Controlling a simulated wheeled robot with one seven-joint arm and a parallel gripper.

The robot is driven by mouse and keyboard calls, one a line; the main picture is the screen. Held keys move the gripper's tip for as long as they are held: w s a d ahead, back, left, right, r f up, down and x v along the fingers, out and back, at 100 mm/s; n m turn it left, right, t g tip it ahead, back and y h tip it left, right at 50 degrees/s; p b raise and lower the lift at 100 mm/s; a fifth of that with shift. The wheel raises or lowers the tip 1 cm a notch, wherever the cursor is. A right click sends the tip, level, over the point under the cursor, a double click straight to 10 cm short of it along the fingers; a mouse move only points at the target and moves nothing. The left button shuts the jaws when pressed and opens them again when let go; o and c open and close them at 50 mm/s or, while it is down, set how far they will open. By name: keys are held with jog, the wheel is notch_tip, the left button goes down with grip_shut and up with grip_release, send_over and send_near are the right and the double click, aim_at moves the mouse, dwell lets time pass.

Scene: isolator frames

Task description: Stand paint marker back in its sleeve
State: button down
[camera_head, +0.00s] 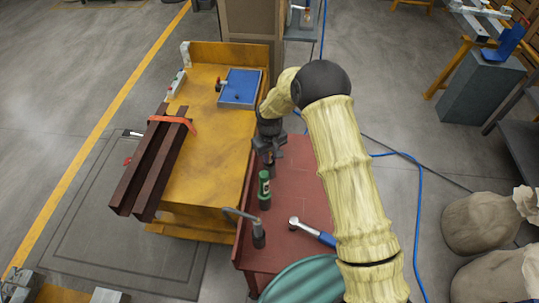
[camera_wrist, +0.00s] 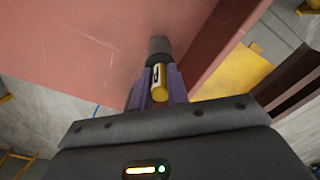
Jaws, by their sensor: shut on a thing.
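My gripper (camera_wrist: 153,88) is shut on a yellow cylinder with a dark and white label, the paint marker (camera_wrist: 159,82), seen between its purple fingers in the wrist view. A dark grey cylinder (camera_wrist: 158,48), possibly a sleeve, shows beyond it in line. I cannot tell whether the marker touches it. In the head view my gripper (camera_head: 268,158) points down over the red table's left side. A green, white-labelled cylinder (camera_head: 264,184) with a dark lower part stands upright just below and in front of it. The held marker is not clear there.
The red table (camera_head: 288,188) also holds a dark holder (camera_head: 258,235) with a bent rod and a blue-handled wrench (camera_head: 310,230). A yellow bench (camera_head: 215,140) adjoins on the left, with brown steel beams (camera_head: 150,165) and a blue tray (camera_head: 240,85).

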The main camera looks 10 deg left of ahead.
jog(key=c, duration=1.3)
grip_release()
jog(key=shift+r, duration=0.15)
notch_tip(320, 180, up, 17)
jog(key=b, duration=0.3)
